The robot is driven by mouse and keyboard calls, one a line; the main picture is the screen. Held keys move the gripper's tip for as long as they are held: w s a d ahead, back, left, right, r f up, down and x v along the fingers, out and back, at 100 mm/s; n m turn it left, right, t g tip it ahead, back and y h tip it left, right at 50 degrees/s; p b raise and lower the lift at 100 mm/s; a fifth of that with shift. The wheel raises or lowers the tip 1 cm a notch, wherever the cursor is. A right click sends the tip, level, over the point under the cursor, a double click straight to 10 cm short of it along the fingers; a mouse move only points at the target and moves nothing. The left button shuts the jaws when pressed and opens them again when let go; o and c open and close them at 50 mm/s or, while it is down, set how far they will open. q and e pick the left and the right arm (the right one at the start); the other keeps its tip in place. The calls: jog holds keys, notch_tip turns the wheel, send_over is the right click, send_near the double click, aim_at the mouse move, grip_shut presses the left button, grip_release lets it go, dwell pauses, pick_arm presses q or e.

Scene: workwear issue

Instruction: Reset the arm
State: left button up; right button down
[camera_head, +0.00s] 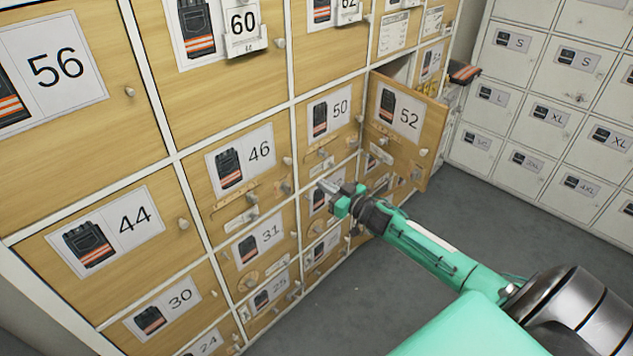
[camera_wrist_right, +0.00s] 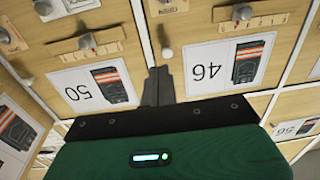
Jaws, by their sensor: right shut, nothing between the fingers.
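My right gripper (camera_head: 327,186) reaches in from the lower right in the head view, in front of the wooden locker doors. Its fingers are shut and empty, just below the doors numbered 46 (camera_head: 240,160) and 50 (camera_head: 330,118). In the right wrist view the dark fingers (camera_wrist_right: 158,85) are together, pointing at the seam between the upside-down labels 50 (camera_wrist_right: 94,87) and 46 (camera_wrist_right: 230,65). I cannot tell whether the fingertips touch the locker front. My left gripper is not in view.
The door numbered 52 (camera_head: 407,125) stands open, swung out to the right of my right gripper. A folded dark garment with an orange stripe (camera_head: 464,74) sticks out behind it. White lockers (camera_head: 560,110) line the right wall. The grey floor (camera_head: 350,310) is clear.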

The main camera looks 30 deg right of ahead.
jog(key=s+f+m+g+h, duration=0.1)
jog(key=s+f+g+h, duration=0.15)
jog(key=s+f, duration=0.75)
jog(key=s+a+f+m+g+h, duration=0.1)
jog(key=s+f+g, duration=0.25)
jog(key=f, duration=1.15)
jog(key=s+f+g+h, duration=0.2)
jog(key=s+f, duration=0.5)
jog(key=f, duration=0.6)
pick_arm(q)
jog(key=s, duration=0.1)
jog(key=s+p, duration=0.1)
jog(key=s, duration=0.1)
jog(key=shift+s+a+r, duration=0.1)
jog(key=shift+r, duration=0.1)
pick_arm(e)
jog(key=s+a+f+g, duration=0.2)
jog(key=s+a+f, duration=0.3)
jog(key=s, duration=0.7)
jog(key=s+a+f+n+g, duration=0.1)
jog(key=s+a+f+g, duration=0.2)
jog(key=s, duration=1)
jog(key=s+a+f+g, duration=0.3)
jog(key=s+a+f, duration=0.4)
jog(key=s+f, duration=0.3)
jog(key=shift+s+a+y, duration=0.4)
jog(key=shift+s+y, duration=0.05)
jog(key=shift+s, duration=0.75)
